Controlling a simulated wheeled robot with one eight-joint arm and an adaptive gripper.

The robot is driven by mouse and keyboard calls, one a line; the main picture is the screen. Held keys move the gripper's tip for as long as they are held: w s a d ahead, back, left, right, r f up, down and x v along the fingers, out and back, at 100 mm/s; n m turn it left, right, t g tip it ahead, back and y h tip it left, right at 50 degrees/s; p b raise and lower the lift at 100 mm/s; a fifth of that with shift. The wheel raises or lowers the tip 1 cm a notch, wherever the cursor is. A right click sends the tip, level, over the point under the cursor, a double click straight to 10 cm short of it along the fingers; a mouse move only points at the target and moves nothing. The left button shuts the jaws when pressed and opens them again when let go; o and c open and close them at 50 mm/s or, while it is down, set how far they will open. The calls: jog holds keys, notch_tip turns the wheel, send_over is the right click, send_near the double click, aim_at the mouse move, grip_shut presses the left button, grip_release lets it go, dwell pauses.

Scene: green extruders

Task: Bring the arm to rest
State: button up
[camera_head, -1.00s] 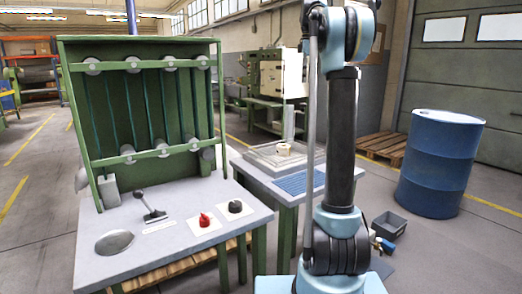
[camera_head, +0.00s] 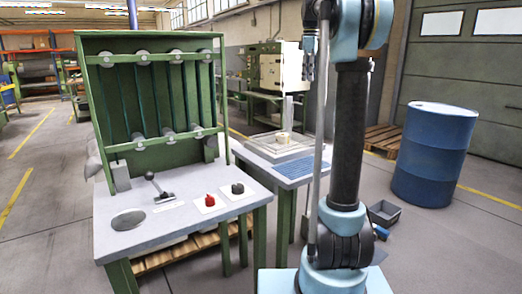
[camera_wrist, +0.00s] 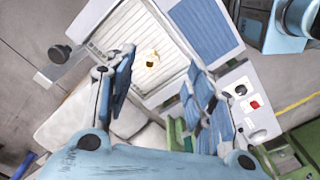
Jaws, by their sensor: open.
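My arm (camera_head: 350,140) stands upright at the right of the head view, its upper part cut off by the top edge. My gripper (camera_head: 308,62) hangs fingers down beside the arm, partly hidden near the top edge. In the wrist view my gripper (camera_wrist: 165,95) shows its two blue-padded fingers wide apart, with nothing between them. It is high above the side table (camera_head: 270,168), where a small beige ring-shaped piece (camera_head: 283,137) sits on a pale ribbed tray (camera_wrist: 112,33). The piece also shows in the wrist view (camera_wrist: 151,59), clear of the fingers.
A green extruder rack (camera_head: 150,105) stands on the grey workbench (camera_head: 165,235) at left, with a lever (camera_head: 157,187), a red knob (camera_head: 210,199) and a black knob (camera_head: 238,188). A blue barrel (camera_head: 435,155) and a grey bin (camera_head: 384,214) stand right. Floor between them is open.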

jog(key=s+a+f+m+t, duration=0.1)
jog(key=s+f+m, duration=0.2)
jog(key=s+f, duration=0.6)
jog(key=s+f+m, duration=0.4)
jog(key=s+f, duration=0.1)
jog(key=s, duration=0.7)
jog(key=s+f+m, duration=0.3)
jog(key=s+f, duration=0.7)
jog(key=f, duration=0.3)
jog(key=s+f+m+t, duration=0.1)
jog(key=s+f+m, duration=0.3)
jog(key=s+f, duration=0.6)
notch_tip(320, 180, down, 4)
jog(key=shift+s+a+r, duration=0.2)
jog(key=shift+s+a, duration=0.05)
jog(key=shift+s, duration=0.05)
jog(key=shift+w+f, duration=0.2)
jog(key=shift+w, duration=0.3)
